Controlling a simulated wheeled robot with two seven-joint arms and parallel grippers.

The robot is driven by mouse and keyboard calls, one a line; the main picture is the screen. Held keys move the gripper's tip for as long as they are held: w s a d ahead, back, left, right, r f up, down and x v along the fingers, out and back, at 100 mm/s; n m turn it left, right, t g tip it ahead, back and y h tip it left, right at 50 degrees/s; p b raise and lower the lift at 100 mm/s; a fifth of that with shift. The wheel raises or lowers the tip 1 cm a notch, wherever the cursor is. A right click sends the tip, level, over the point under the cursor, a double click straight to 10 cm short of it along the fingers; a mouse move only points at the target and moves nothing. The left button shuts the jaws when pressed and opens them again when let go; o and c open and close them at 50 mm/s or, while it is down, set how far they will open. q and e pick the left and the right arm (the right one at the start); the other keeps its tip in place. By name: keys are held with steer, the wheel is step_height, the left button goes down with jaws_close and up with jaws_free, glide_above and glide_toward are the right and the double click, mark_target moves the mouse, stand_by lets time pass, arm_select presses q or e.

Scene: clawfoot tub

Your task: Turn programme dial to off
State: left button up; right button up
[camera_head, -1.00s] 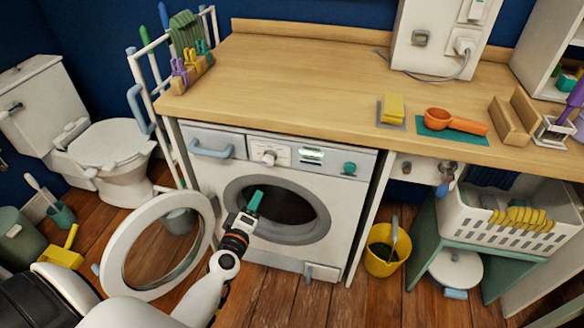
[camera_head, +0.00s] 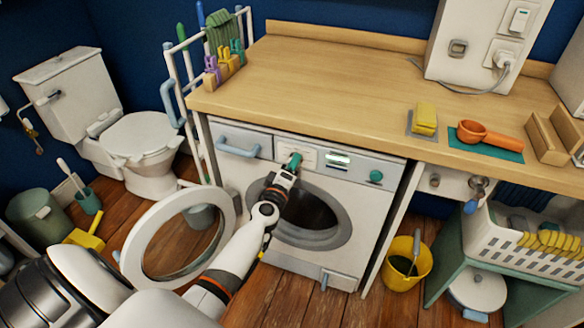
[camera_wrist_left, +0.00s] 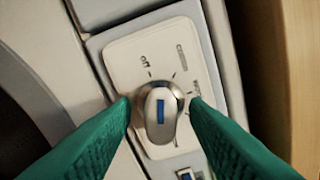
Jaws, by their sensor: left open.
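The programme dial (camera_wrist_left: 152,128) is a silver knob with a blue stripe, on a white plate (camera_wrist_left: 125,55) of the washing machine. The stripe runs nearly upright in the left wrist view. The "off" label (camera_wrist_left: 145,61) is above and slightly left of the knob; other labels are to the right. My left gripper (camera_wrist_left: 160,106) is open, its green fingertips on either side of the knob; I cannot tell whether they touch it. In the head view my left gripper (camera_head: 291,161) covers the dial in the front panel of the washing machine (camera_head: 240,185). My right gripper is not in view.
The round washer door (camera_head: 136,250) stands open at the left of the drum opening. A wooden worktop (camera_head: 330,80) lies above the machine. A green button (camera_head: 376,177) and lit display (camera_head: 338,160) are right of the dial. A yellow bucket (camera_head: 402,275) stands on the floor.

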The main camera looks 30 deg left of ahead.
arm_select(q)
steer(key=shift+c, duration=0.2)
jaws_close()
steer(key=shift+n, duration=2.1)
steer(key=shift+o, duration=0.2)
jaws_free()
steer(key=v, duration=1.2)
